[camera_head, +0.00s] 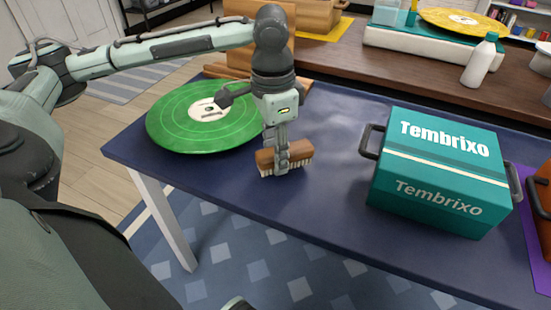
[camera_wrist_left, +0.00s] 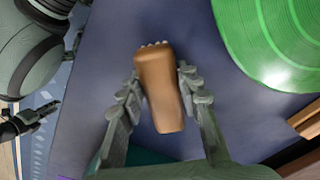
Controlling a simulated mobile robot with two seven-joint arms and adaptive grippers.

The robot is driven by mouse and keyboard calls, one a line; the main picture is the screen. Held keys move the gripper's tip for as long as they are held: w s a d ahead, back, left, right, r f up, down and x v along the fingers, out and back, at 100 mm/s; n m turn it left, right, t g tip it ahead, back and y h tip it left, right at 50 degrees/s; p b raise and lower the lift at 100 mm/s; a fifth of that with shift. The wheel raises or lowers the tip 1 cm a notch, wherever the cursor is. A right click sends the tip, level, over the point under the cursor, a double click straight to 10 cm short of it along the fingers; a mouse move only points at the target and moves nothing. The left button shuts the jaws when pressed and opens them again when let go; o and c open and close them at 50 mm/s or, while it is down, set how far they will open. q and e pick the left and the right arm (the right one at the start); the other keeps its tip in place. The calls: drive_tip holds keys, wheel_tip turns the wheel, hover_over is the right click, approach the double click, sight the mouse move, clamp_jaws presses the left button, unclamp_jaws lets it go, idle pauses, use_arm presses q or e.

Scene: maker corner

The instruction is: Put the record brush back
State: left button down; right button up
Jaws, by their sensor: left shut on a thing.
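The record brush (camera_head: 267,158) has a brown wooden back and pale bristles pointing down. My left gripper (camera_head: 283,165) is shut on it, with a finger on each side of the wooden back. The brush also shows between the fingers in the left wrist view (camera_wrist_left: 160,88). It is near the front edge of the dark blue table (camera_head: 330,190); I cannot tell whether the bristles touch the top.
A green record (camera_head: 180,128) lies left of the brush, partly behind my gripper. A teal Tembrixo box (camera_head: 430,185) with dark handles stands to the right. A white bottle (camera_head: 479,60) and a turntable with a yellow record (camera_head: 462,20) are on the wooden surface behind. Table between brush and box is clear.

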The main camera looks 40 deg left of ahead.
use_arm(q)
drive_tip(key=shift+f, duration=0.75)
use_arm(e)
drive_tip(key=shift+w+r, duration=0.1)
drive_tip(key=shift+r, duration=0.35)
use_arm(q)
drive_tip(key=c, duration=1.1)
unclamp_jaws()
drive_tip(key=shift+f, duration=0.1)
drive_tip(key=shift+o, duration=0.2)
use_arm(e)
drive_tip(key=shift+f, duration=0.25)
drive_tip(key=shift+f, duration=0.1)
use_arm(q)
drive_tip(key=shift+r, duration=0.7)
wheel_tip(320, 180, up, 10)
drive_tip(key=shift+s+a+f+p, duration=0.1)
drive_tip(key=shift+f+p, duration=0.05)
drive_tip(key=shift+p, duration=0.95)
drive_tip(key=shift+r, duration=0.65)
use_arm(e)
drive_tip(key=shift+a+f, duration=0.15)
drive_tip(key=shift+f, duration=2.25)
